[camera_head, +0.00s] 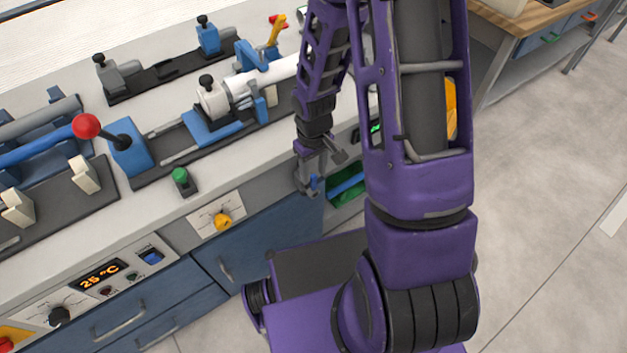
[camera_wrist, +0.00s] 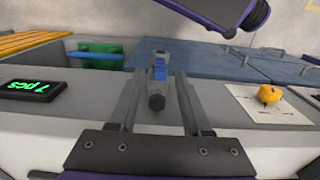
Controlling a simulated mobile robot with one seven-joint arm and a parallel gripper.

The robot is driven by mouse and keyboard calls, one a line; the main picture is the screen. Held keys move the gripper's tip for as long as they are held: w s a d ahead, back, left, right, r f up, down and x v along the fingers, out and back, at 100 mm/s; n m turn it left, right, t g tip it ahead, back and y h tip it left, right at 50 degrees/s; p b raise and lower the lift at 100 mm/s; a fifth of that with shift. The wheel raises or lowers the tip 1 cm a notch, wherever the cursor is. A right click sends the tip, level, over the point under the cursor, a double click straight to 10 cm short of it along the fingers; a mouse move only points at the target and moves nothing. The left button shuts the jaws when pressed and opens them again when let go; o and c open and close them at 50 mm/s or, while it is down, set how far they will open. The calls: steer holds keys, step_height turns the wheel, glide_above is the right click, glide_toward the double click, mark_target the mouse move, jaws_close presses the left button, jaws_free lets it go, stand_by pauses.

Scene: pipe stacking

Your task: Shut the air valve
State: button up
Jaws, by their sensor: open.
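A small grey fitting with a blue part and a dark round end (camera_wrist: 158,75) sits at the front edge of the bench, between my fingers in the wrist view. It looks like the air valve, though I cannot be sure. My gripper is open, with one finger on each side of the fitting (camera_wrist: 160,95). Whether the fingers touch it, I cannot tell.
A yellow knob on a white dial plate (camera_head: 223,222) is on the bench front, left of my gripper. A green box (camera_head: 348,190) sits in an opening to the right. A "1 pcs" display (camera_wrist: 30,90) is nearby. Clamps and a white pipe (camera_head: 268,77) occupy the benchtop behind.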

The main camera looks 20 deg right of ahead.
mark_target(314, 176)
steer(key=shift+f, duration=1.85)
jaws_close()
